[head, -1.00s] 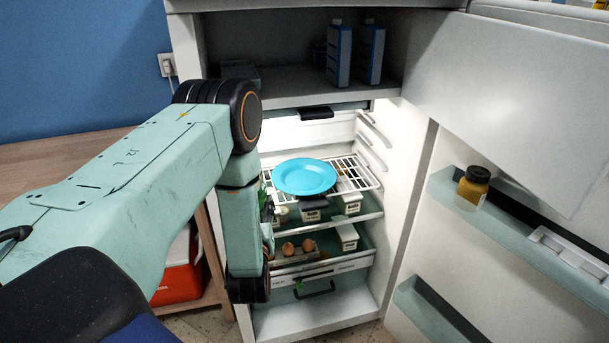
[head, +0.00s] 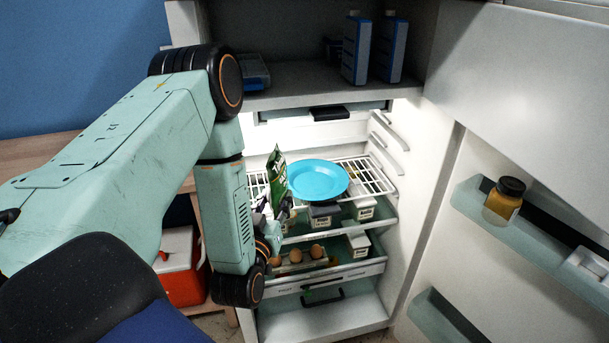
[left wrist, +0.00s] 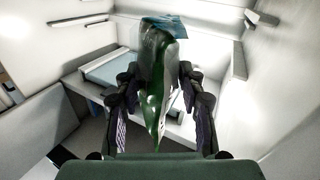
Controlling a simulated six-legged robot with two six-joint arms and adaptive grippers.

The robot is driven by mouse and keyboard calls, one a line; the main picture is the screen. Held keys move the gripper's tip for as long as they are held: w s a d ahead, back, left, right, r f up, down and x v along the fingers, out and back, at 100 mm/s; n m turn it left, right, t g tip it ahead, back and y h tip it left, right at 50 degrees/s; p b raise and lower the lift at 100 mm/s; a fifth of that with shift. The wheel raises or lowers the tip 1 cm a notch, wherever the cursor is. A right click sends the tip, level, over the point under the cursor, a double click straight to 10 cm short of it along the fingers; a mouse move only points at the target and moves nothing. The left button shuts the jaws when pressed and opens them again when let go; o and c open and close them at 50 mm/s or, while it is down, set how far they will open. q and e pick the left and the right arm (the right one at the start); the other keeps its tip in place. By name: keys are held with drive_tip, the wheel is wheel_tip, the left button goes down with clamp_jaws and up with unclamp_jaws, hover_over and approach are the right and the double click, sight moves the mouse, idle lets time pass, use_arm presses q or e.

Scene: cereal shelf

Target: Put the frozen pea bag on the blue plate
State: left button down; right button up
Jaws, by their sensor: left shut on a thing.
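The frozen pea bag (head: 277,178), green and upright, is held in my left gripper (head: 277,214) inside the open fridge. The left wrist view shows the bag (left wrist: 157,88) between the two dark fingers of the gripper (left wrist: 158,105), which is shut on it. The blue plate (head: 318,180) lies empty on the white wire shelf. In the head view the bag stands just left of the plate, its top above the plate's level; I cannot tell whether they touch. My right gripper is not in view.
White containers (head: 361,209) and a tray of eggs (head: 296,256) sit below the wire shelf (head: 371,177). Blue-and-white cartons (head: 357,48) stand in the upper compartment. The open door at right holds a yellow jar (head: 503,200). The wire shelf right of the plate is clear.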

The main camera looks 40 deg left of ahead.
use_arm(q)
drive_tip(key=shift+f+b+x, duration=0.6)
drive_tip(key=shift+b+x, duration=0.45)
drive_tip(key=shift+x, duration=1.65)
drive_tip(key=shift+f+b+x, duration=0.55)
drive_tip(key=shift+b+x, duration=0.45)
drive_tip(key=shift+x, duration=1.75)
drive_tip(key=shift+f+b+x, duration=0.6)
drive_tip(key=shift+b+x, duration=0.45)
drive_tip(key=shift+x, duration=1.65)
drive_tip(key=shift+d, duration=0.1)
drive_tip(key=shift+f+b, duration=0.4)
drive_tip(key=shift+f, duration=0.2)
drive_tip(key=c, duration=0.9)
unclamp_jaws()
drive_tip(key=shift+o, duration=0.5)
